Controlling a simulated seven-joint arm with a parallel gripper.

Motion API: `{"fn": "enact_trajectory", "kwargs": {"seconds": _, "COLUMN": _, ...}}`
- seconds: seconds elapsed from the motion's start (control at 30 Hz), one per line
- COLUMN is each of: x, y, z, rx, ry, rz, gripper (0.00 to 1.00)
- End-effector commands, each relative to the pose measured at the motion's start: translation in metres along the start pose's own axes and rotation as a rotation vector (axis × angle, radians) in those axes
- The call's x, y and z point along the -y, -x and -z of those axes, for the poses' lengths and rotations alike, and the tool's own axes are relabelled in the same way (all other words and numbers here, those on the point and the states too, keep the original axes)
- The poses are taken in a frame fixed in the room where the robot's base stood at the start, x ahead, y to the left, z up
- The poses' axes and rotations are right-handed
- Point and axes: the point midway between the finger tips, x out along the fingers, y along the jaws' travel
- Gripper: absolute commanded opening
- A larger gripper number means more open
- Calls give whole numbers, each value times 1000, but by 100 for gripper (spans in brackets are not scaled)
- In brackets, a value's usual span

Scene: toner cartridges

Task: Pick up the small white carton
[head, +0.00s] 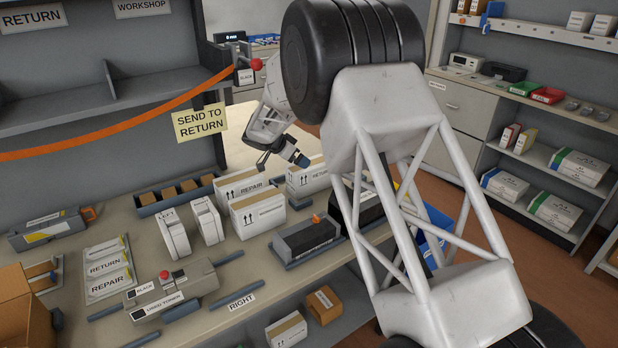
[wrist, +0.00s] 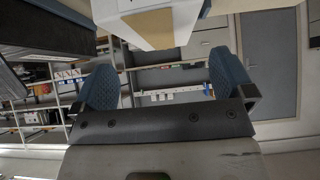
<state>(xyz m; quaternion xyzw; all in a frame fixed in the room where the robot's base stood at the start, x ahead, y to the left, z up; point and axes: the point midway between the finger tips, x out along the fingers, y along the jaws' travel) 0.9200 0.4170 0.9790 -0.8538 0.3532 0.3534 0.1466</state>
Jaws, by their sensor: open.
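Which one counts as the small one is unclear. My gripper (head: 281,159) is open and empty, above and behind the REPAIR carton and left of the RETURN carton's top. In the wrist view a white carton with a tan strip (wrist: 160,28) is at the top, just beyond the gap between the two blue fingertips (wrist: 165,82). No contact shows.
Two upright white units (head: 207,221) stand left of the cartons. A dark cartridge in a cradle (head: 306,236) is in front. A grey used-toner unit (head: 170,290) is nearer. An orange barrier strap (head: 120,130) crosses the left. My arm hides part of the bench's right.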

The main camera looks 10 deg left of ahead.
Motion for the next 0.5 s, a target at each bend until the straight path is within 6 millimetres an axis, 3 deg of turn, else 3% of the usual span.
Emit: {"fn": "enact_trajectory", "kwargs": {"seconds": 0.5, "x": 0, "y": -26, "z": 0, "rx": 0, "ry": 1, "rz": 0, "gripper": 100}}
